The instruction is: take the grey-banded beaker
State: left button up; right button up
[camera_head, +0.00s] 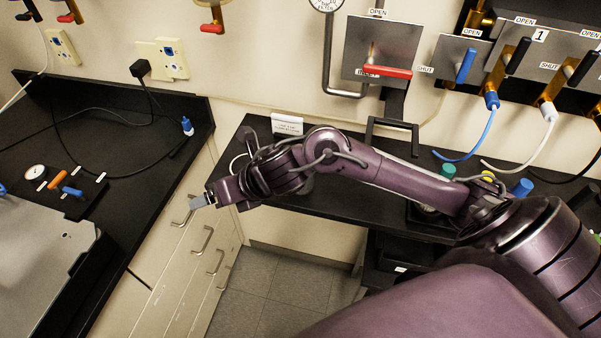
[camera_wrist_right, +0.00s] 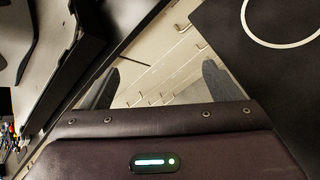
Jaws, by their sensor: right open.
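No grey-banded beaker can be made out in either view; my right arm hides part of the right bench. My right gripper (camera_head: 202,200) is at the end of the arm reaching in from the right, over the cabinet fronts beside the gap between the benches. In the right wrist view its two fingers (camera_wrist_right: 157,86) stand wide apart with nothing between them. A thin white ring (camera_head: 236,163) lies on the black bench just behind the wrist; it also shows at the top right of the right wrist view (camera_wrist_right: 246,22). My left gripper is not in view.
The right bench (camera_head: 345,203) carries a white sign card (camera_head: 287,124) and coloured caps, teal (camera_head: 448,170) and blue (camera_head: 522,187), near my arm. The left bench (camera_head: 100,140) holds cables and a grey instrument (camera_head: 40,255). Gas valves and hoses line the wall. Floor (camera_head: 285,295) shows between benches.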

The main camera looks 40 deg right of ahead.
jog(key=d+n+g, duration=0.1)
jog(key=d+n, duration=0.1)
jog(key=d, duration=0.1)
jog(key=d+n+g, duration=0.1)
jog(key=d+n, duration=0.2)
jog(key=d+n+g+h, duration=0.1)
jog(key=d+n, duration=0.1)
jog(key=d, duration=0.1)
jog(key=shift+w+d+r+n, duration=0.3)
jog(key=shift+d+n, duration=0.05)
jog(key=shift+n, duration=0.05)
jog(key=s+d+n+g, duration=0.1)
jog(key=d, duration=0.2)
jog(key=s+d+n, duration=0.1)
jog(key=d+n, duration=0.1)
jog(key=d, duration=0.1)
jog(key=s+d+r+n+g+h, duration=0.1)
jog(key=d, duration=0.2)
jog(key=shift+s+d+g+b, duration=0.1)
jog(key=shift+d+g+b, duration=0.2)
jog(key=shift+d+b, duration=0.05)
jog(key=x, duration=0.1)
jog(key=p+x, duration=0.1)
jog(key=x, duration=0.2)
jog(key=shift+s+a+f, duration=0.1)
jog(key=shift+s, duration=0.1)
jog(key=shift+w+f, duration=0.1)
jog(key=shift+f, duration=0.1)
jog(key=c, duration=1.1)
